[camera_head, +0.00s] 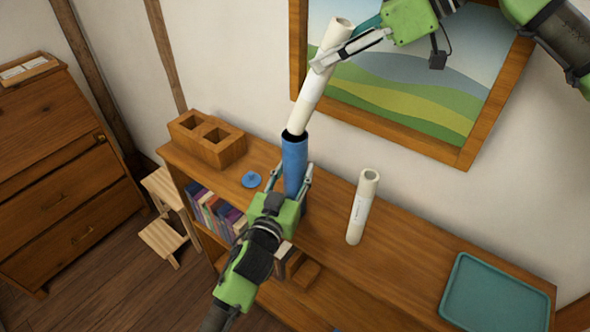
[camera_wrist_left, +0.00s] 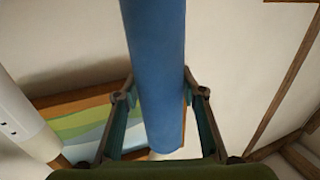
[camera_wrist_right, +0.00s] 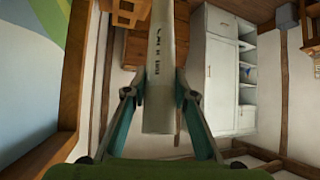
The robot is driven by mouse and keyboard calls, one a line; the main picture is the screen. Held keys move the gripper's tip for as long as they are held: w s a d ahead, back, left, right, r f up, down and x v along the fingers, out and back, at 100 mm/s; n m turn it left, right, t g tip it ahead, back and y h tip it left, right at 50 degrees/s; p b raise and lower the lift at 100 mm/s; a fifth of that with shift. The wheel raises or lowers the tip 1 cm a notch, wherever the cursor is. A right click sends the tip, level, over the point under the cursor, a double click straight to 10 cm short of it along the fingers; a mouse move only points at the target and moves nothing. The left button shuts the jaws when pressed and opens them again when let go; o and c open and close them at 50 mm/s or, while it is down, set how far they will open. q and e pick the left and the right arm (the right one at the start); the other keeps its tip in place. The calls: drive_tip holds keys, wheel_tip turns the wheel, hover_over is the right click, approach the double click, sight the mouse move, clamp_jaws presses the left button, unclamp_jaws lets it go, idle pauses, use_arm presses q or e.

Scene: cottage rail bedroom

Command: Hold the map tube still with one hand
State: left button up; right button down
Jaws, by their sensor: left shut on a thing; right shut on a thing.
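The blue map tube (camera_head: 294,165) stands upright on the wooden shelf top, its dark open mouth upward. My left gripper (camera_head: 291,182) is shut around it; it also fills the middle of the left wrist view (camera_wrist_left: 158,70). My right gripper (camera_head: 326,62) is shut on a white rolled map (camera_head: 310,100) near its upper end, and the roll also shows in the right wrist view (camera_wrist_right: 160,75). The roll is tilted, its lower end at the tube's mouth; I cannot tell how far it is inside. A blue cap (camera_head: 251,179) lies left of the tube.
A second white roll (camera_head: 362,207) stands right of the tube on the shelf top (camera_head: 395,270). A wooden block with square holes (camera_head: 207,139) is at the left end, a teal tray (camera_head: 494,297) at the right. A framed picture (camera_head: 430,105) hangs behind.

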sight(329, 72)
drive_tip(key=shift+f, duration=1.5)
drive_tip(key=c, duration=1.6)
unclamp_jaws()
drive_tip(key=shift+f, duration=0.1)
drive_tip(key=v, duration=0.7)
drive_tip(key=shift+s+d+r, duration=0.1)
drive_tip(key=shift+d+r, duration=0.1)
use_arm(q)
drive_tip(key=o, duration=1.3)
drive_tip(key=shift+c, duration=0.2)
